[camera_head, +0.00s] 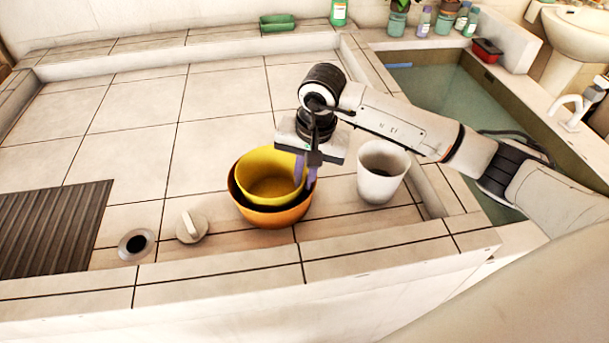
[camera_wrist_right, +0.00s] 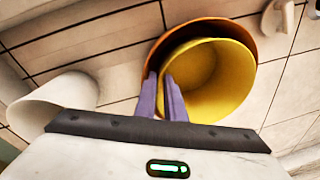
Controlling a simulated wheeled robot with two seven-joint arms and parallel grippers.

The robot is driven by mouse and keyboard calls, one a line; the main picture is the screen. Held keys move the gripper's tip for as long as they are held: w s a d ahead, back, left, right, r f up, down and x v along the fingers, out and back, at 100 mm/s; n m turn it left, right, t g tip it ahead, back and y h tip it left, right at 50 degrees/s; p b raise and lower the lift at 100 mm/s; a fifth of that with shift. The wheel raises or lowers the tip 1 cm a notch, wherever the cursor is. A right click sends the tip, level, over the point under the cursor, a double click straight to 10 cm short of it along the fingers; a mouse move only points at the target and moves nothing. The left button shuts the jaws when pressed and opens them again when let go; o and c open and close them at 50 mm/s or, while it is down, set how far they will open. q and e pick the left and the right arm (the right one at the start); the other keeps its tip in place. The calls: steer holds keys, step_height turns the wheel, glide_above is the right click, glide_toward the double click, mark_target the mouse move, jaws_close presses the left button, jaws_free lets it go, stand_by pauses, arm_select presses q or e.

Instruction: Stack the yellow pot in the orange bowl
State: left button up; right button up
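The yellow pot (camera_head: 268,178) is inside the orange bowl (camera_head: 270,217), its rim standing above the bowl's rim and sitting off-centre. In the right wrist view the yellow pot (camera_wrist_right: 212,82) overlaps the orange bowl (camera_wrist_right: 183,38). Whether the pot's base touches the bowl is hidden. My right gripper (camera_head: 306,170) points down at the pot's right side, with one purple finger inside the rim and one outside. In the right wrist view the gripper's fingers (camera_wrist_right: 161,88) are close together with the pot's wall between them. My left gripper is not in view.
A white cup (camera_head: 381,172) stands just right of the bowl. A round beige knob-like piece (camera_head: 191,227) and a drain hole (camera_head: 136,243) are to the left. A ribbed dark panel (camera_head: 50,230) lies farther left. A water-filled basin (camera_head: 450,95) is at right. The tiles behind are clear.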

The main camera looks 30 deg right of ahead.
step_height(320, 180, up, 12)
steer(key=s+b, duration=0.1)
steer(key=s, duration=0.1)
steer(key=shift+d, duration=0.25)
